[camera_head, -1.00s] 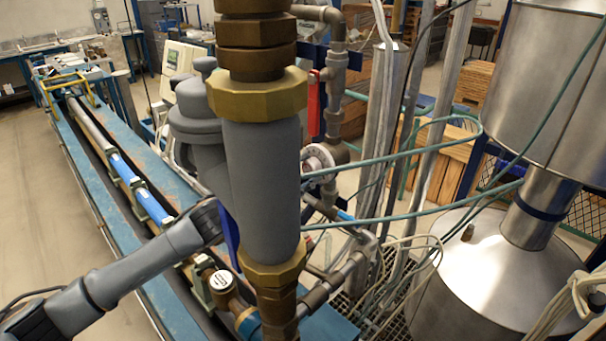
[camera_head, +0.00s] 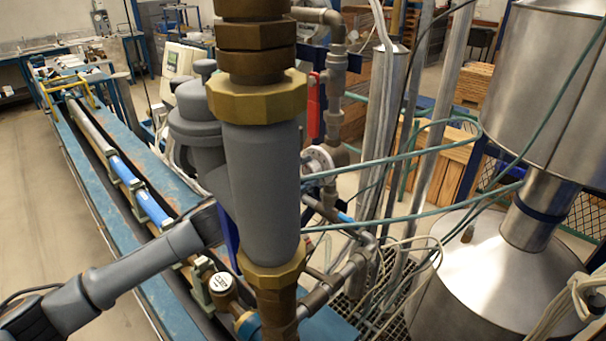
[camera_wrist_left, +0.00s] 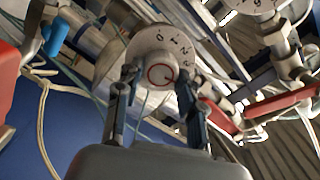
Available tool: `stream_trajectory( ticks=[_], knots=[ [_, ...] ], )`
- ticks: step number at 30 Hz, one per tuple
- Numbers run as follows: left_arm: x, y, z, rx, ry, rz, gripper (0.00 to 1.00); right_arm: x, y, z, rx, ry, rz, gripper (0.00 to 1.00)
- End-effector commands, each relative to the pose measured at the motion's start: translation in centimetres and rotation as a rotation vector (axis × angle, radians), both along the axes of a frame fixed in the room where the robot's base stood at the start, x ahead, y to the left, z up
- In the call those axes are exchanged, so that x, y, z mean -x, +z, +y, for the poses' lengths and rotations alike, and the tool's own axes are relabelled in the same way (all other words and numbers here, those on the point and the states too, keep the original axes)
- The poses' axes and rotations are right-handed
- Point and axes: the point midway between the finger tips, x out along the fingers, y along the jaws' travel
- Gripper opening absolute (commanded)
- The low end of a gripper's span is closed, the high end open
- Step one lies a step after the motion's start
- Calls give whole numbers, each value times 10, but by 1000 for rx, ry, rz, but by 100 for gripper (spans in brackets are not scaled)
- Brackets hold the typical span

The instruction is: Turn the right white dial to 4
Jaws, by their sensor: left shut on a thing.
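A white dial (camera_wrist_left: 146,42) with black digits is in the middle of the left wrist view. Its round centre knob, with a red ring, sits between the fingers of my left gripper (camera_wrist_left: 159,76). The fingers are shut on the knob, one on each side. A second white dial (camera_wrist_left: 256,5) is partly cut off at the top right of that view. In the head view one white dial (camera_head: 319,160) shows just right of the grey pipe. I cannot tell which dial it is. My left gripper's fingers are hidden behind the pipe there. My right gripper is not in view.
A thick grey pipe (camera_head: 262,185) with brass collars stands close in front. Thin green hoses (camera_head: 415,208) cross to the right. Steel tanks (camera_head: 490,270) fill the right side. In the wrist view, red parts (camera_wrist_left: 285,103) and pipes crowd around the dials.

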Motion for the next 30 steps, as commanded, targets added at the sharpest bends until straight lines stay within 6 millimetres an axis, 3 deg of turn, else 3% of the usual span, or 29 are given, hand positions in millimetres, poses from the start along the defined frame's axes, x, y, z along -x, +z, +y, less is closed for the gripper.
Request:
stream_trajectory(
  ticks=[1,4,17,30],
  knots=[
    [0,-1,0,0,0,2,41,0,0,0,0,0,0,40],
    [0,-1,0,0,0,2,61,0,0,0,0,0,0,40],
    [5,-1,7,0,1,3,62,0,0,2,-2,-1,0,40],
    [66,-2,67,-4,1,2,62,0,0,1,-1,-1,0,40]
  ],
)
